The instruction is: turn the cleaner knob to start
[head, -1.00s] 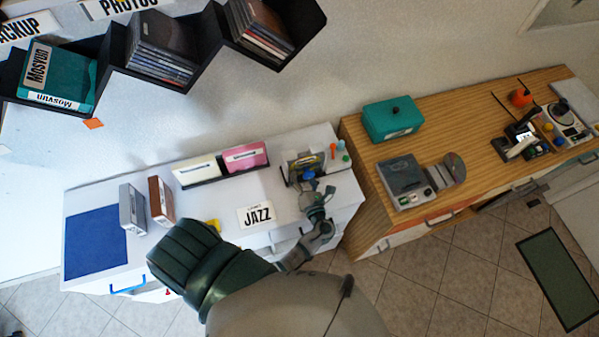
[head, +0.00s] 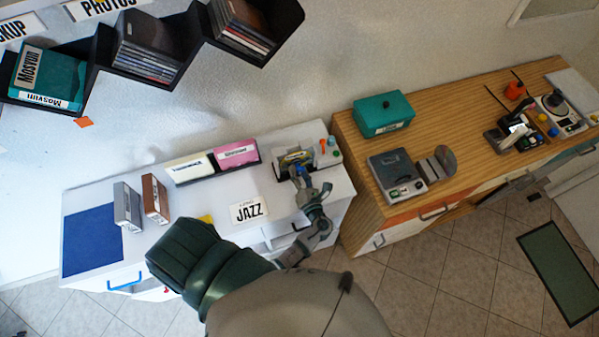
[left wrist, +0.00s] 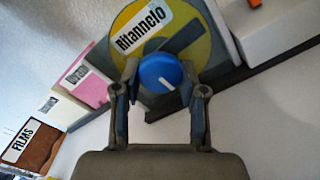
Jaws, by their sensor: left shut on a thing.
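The cleaner (head: 318,134) is a light grey unit at the right end of the white cabinet. A yellow disc labelled "Ritannelo" (left wrist: 183,22) stands upright in it. The blue round knob (left wrist: 160,72) is in front of the disc's lower part in the left wrist view and has a short white mark toward its lower right. My left gripper (left wrist: 161,92) has its two fingers on either side of the knob and is shut on it. My right gripper is not in view.
Cream and pink cases (head: 237,154) stand left of the cleaner. A "JAZZ" label (head: 249,211) lies in front. A wooden cabinet (head: 440,115) with a teal box (head: 383,113) and a grey player (head: 396,172) stands to the right. A black disc shelf (head: 190,42) hangs above.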

